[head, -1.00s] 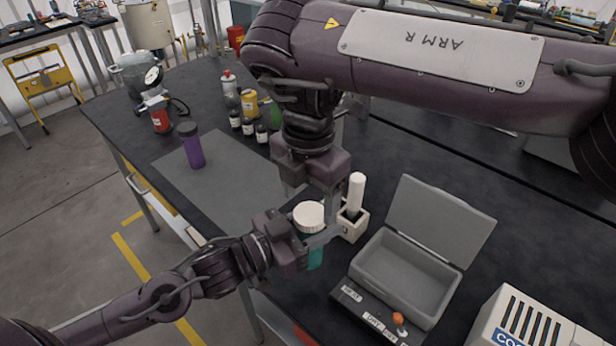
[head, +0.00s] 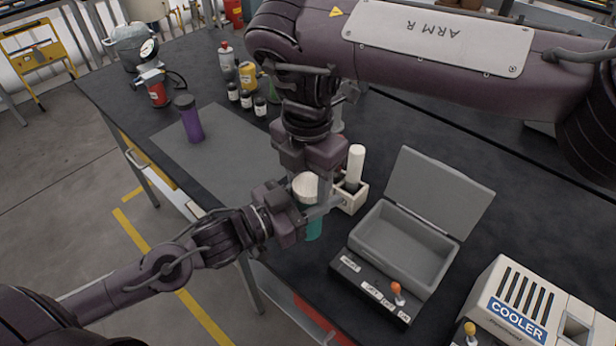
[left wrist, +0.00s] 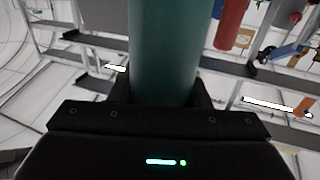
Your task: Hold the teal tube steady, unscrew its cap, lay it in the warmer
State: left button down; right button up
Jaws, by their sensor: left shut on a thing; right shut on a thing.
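The teal tube (head: 313,228) stands upright near the front edge of the bench. My left gripper (head: 316,211) is shut around it; the left wrist view also shows the teal tube (left wrist: 163,50) between the fingers. The white ribbed cap (head: 304,187) sits at the tube's top. My right gripper (head: 310,177) points down from above and is shut on the cap, its fingers partly hidden. The warmer appears to be the grey box (head: 372,224) with its lid raised, to the right of the tube; its inside looks empty.
A cream holder (head: 347,200) with a white-topped stick stands close beside the tube. A cooler (head: 520,310) stands at the front right. A purple bottle (head: 190,122) stands on the grey mat (head: 225,150); several small bottles are behind.

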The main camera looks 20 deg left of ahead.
jog(key=n, duration=0.6)
jog(key=shift+n, duration=0.4)
jog(key=o, duration=1.1)
jog(key=shift+s+a+r, duration=0.1)
